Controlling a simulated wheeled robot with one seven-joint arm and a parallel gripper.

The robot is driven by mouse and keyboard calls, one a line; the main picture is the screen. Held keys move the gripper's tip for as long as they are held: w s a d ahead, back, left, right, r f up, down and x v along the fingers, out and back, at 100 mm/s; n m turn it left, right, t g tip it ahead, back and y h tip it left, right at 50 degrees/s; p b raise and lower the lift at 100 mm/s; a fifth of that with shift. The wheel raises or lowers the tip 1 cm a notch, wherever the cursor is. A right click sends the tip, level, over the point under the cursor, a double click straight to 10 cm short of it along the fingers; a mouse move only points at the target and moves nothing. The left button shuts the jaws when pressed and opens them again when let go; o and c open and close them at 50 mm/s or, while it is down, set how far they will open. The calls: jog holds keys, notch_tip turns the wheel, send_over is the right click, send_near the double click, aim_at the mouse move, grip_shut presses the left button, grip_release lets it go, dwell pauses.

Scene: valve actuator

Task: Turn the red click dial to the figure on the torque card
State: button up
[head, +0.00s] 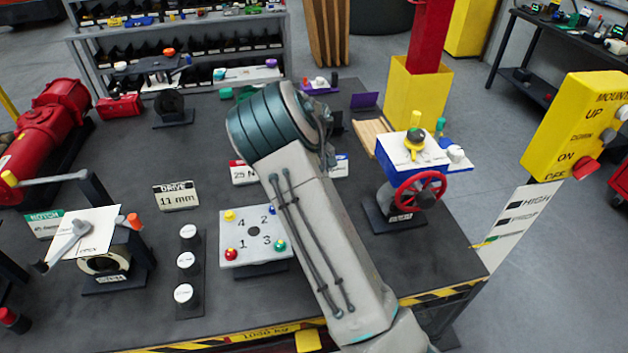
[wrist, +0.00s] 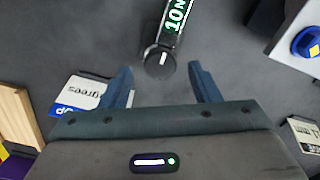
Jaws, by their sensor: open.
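A round dark knob (wrist: 158,62) with a white pointer mark shows in the wrist view; no red is visible on it. A dark display (wrist: 176,14) just above it reads "10 N" in pale figures, cut off by the frame edge. My gripper (wrist: 159,70) is open and empty, its fingers apart on either side of the knob's near edge. I cannot tell its height above the knob. In the head view, a red-topped card (head: 243,173) reads "25 N", its right part hidden by my arm. The knob and gripper are hidden there.
A white box with a blue knob (wrist: 307,42) stands at right. In the head view, the numbered panel (head: 254,252) is left of my arm and the red handwheel (head: 420,190) right.

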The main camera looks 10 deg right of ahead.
jog(key=shift+f, duration=1)
jog(key=c, duration=1)
